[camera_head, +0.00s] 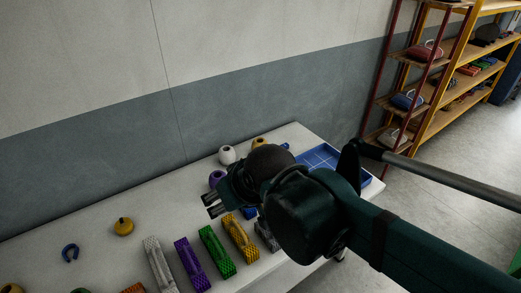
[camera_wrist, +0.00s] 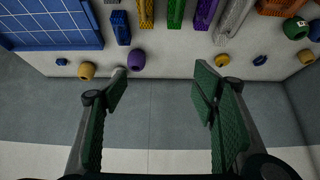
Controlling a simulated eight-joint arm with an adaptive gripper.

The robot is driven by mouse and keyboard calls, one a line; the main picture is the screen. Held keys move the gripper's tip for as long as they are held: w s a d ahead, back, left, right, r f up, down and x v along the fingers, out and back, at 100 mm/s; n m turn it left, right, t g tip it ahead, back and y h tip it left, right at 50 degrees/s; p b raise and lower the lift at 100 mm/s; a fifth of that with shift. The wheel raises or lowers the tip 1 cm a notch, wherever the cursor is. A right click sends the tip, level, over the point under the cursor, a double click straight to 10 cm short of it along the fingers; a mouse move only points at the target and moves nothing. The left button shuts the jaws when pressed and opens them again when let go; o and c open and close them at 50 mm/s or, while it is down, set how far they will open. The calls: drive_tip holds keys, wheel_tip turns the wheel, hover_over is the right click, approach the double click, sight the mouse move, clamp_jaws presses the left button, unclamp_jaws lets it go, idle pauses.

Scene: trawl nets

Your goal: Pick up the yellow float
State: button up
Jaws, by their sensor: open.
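A white rounded piece (camera_head: 227,154) and a purple one (camera_head: 216,178) stand near my gripper. White, purple (camera_head: 192,265), green (camera_head: 216,251) and yellow (camera_head: 241,238) net bundles lie in front. A blue tray (camera_head: 372,181) is at the right. A wall runs behind the table.

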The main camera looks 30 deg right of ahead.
drive_tip(key=o, duration=0.4)
